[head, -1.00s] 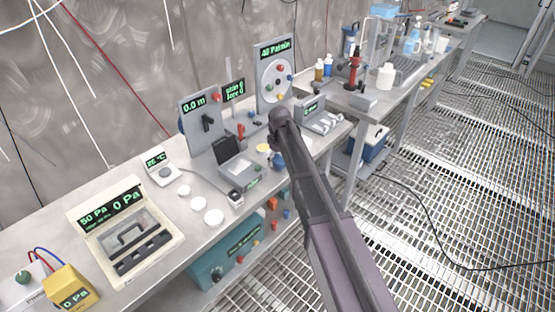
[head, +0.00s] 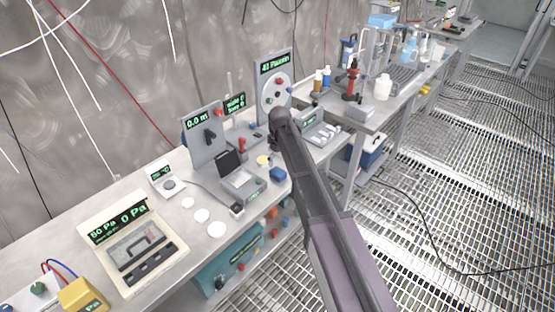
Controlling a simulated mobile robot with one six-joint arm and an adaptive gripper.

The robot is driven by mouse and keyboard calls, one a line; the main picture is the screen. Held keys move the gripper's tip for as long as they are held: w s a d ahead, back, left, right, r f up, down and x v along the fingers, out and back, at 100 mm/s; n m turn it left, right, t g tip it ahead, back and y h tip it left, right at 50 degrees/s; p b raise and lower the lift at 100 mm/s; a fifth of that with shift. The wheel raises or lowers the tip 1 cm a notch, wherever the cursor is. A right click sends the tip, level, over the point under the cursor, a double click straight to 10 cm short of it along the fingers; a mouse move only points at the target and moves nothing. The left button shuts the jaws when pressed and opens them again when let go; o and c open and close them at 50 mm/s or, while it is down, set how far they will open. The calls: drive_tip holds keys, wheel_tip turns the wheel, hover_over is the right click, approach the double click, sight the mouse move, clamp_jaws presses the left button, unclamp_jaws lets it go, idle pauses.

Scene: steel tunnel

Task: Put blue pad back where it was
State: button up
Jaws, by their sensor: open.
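A small blue block (head: 277,174), which may be the blue pad, sits near the bench's front edge. It is just left of my arm and right of the grey box with the open dark lid (head: 240,182). A small pale yellow disc (head: 263,160) lies behind it. My dark arm crosses the view from the lower right and ends in a rounded joint above the bench. I cannot make out my gripper's fingers; they are not in view.
White discs (head: 202,215) lie on the bench (head: 180,240) left of the grey box. An open gauge case (head: 130,243) stands further left. Upright panels (head: 205,138) line the back. Bottles and a red-handled device (head: 352,82) stand on the right bench. Cables cross the grating floor.

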sight(278, 172)
drive_tip(key=shift+d+r+p, duration=0.1)
drive_tip(key=shift+r+p, duration=2.4)
drive_tip(key=shift+r, duration=0.3)
drive_tip(key=s+d+m, duration=1)
drive_tip(key=s+d, duration=1.2)
drive_tip(key=s, duration=0.3)
drive_tip(key=shift+s+d, duration=0.2)
drive_tip(key=shift+s, duration=0.15)
